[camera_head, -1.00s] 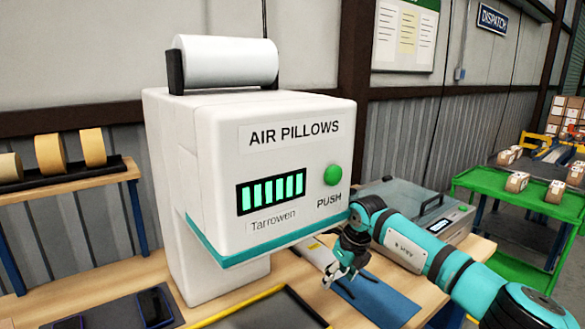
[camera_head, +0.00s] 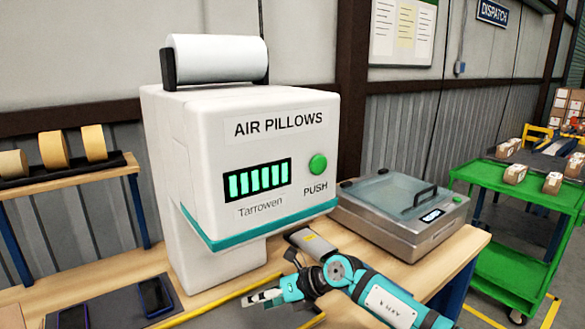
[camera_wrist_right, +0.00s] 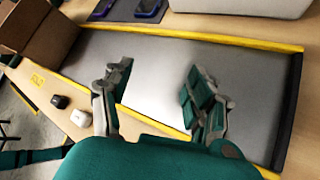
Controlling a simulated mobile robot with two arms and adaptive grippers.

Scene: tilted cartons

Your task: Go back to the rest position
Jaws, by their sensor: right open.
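My right gripper (camera_head: 258,299) is low in the head view, in front of the air pillow machine (camera_head: 255,155) and below its green push button (camera_head: 318,164). Its arm comes in from the lower right. In the right wrist view the right gripper (camera_wrist_right: 157,88) has its two fingers spread wide with nothing between them. Below them lies a grey surface with yellow edges (camera_wrist_right: 215,52). My left gripper is in neither view.
A lidded grey device (camera_head: 400,212) stands right of the machine on the wooden bench (camera_head: 100,270). Dark phone-like items (camera_head: 155,297) lie at the left. A green cart (camera_head: 520,218) with small cartons stands at the right. An open brown carton (camera_wrist_right: 40,35) shows in the wrist view.

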